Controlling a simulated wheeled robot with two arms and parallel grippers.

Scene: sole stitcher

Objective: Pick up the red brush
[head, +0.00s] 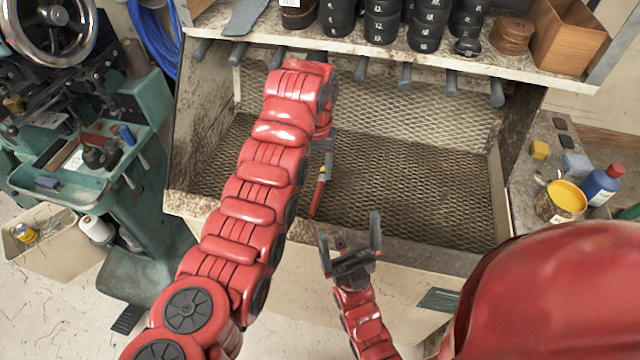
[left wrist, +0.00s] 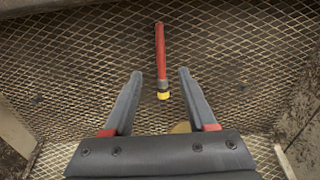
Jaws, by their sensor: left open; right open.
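The red brush (head: 317,197) lies on the mesh floor of the bin, its handle red with a yellow band. In the left wrist view the brush (left wrist: 160,45) runs away from me, its yellow end lying between the finger lines. My left gripper (head: 326,158) reaches down into the bin over the brush's yellow end; it is partly hidden by my arm. In the left wrist view its fingers (left wrist: 159,74) are open, with no contact visible. My right gripper (head: 349,225) is open and empty at the bin's front edge.
The mesh-lined bin (head: 430,185) has free room right of the brush. A shelf (head: 420,62) with black rolls and a row of grey pegs overhangs its back. A yellow paint can (head: 566,197) and blue bottle (head: 600,183) stand at right; a green machine (head: 150,200) stands at left.

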